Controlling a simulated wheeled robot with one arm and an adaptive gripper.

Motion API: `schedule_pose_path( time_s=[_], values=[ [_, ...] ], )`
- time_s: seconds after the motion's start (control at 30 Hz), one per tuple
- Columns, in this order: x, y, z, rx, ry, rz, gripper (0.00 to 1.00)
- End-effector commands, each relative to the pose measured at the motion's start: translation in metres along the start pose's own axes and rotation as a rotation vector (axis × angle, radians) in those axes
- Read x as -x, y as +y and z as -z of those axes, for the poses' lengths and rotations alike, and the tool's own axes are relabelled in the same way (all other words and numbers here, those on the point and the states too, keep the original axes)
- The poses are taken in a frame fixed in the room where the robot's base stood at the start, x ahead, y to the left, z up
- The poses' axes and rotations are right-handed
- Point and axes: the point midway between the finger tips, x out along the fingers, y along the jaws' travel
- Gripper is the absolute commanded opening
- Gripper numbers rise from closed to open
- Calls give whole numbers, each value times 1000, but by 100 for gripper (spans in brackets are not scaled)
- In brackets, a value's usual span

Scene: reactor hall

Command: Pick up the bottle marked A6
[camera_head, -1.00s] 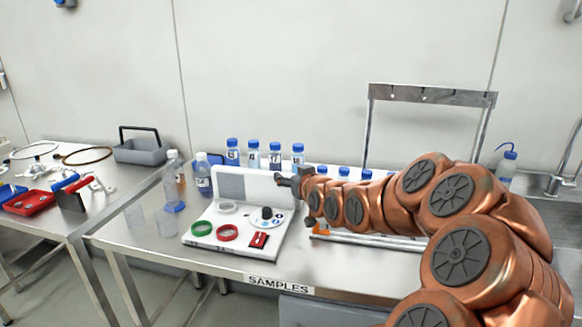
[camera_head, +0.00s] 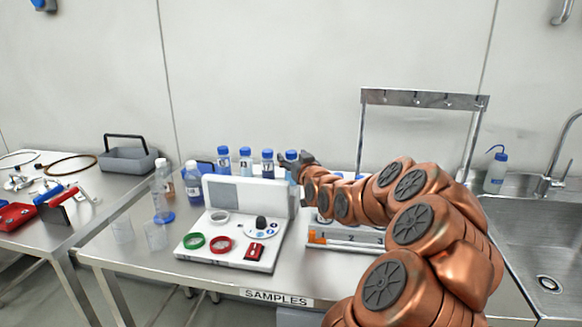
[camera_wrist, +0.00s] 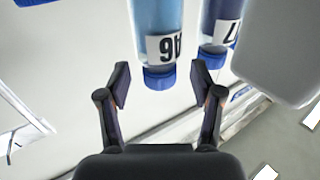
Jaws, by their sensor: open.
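The bottle marked A6 (camera_wrist: 158,35) holds pale blue liquid and has a blue cap. In the wrist view it appears upside down, its cap just beyond the gap between the fingertips. My gripper (camera_wrist: 160,83) is open with a finger to either side of that gap, and nothing is in its grasp. In the head view my gripper (camera_head: 288,166) is at the right end of the back row of bottles, partly covering the rightmost blue-capped bottle (camera_head: 291,155). That bottle's label is hidden there.
A bottle marked 7 (camera_wrist: 220,30) stands close beside A6. Other blue-capped bottles (camera_head: 245,160) stand in the row. A white panelled device (camera_head: 233,250) is in front of them. A rack frame (camera_head: 424,99) stands right. Clear cups (camera_head: 122,230) are at left.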

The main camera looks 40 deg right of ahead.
Motion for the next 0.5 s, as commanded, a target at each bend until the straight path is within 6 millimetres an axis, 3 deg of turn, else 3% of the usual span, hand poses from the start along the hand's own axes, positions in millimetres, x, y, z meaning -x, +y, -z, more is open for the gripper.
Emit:
schedule_pose_path(
  time_s=[0.2,0.5],
  values=[
    [-17,0,1,0,2,0,65],
    [-19,0,0,0,1,0,64]
  ],
)
